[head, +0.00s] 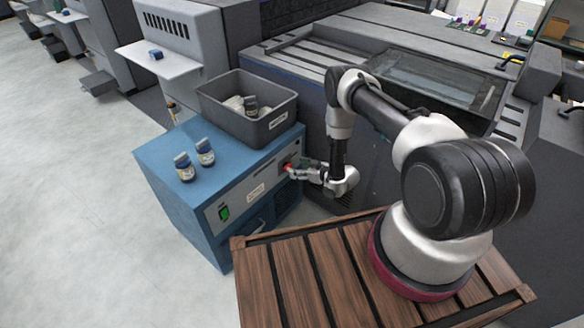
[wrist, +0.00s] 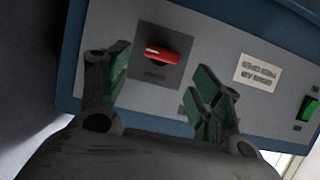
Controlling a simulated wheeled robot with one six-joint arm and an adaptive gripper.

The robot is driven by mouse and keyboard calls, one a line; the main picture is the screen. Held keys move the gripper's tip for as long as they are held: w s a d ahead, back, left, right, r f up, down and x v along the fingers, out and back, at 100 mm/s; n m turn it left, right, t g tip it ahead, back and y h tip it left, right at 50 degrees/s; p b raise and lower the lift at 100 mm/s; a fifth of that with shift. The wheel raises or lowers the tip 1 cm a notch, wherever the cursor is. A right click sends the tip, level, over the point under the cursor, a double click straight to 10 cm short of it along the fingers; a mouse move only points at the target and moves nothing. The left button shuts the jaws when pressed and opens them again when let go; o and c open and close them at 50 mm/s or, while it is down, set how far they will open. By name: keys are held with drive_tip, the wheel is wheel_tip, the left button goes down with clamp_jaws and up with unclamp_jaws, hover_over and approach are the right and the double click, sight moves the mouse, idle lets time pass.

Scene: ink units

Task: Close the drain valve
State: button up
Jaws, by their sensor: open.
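The drain valve handle (wrist: 162,55) is a red lever on a dark square plate (wrist: 157,72) on the front panel of the blue cabinet. In the wrist view it lies nearly level, with a slight tilt, between and beyond my fingers. In the head view the red handle (head: 287,167) shows at the right end of the panel, just ahead of my fingertips. My gripper (wrist: 160,88) is open, with its green finger pads on either side of the handle's line and nothing between them. It also shows in the head view (head: 290,172). I cannot tell whether the fingers touch the handle.
The blue cabinet (head: 160,165) carries a grey bin (head: 222,118) with items inside and two small jars (head: 205,153). A green switch (wrist: 308,109) and a white label (wrist: 257,74) sit right of the valve in the wrist view. A large grey machine stands behind my arm.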

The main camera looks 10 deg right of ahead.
sight(291, 167)
drive_tip(key=x, duration=0.5)
drive_tip(key=c, duration=1)
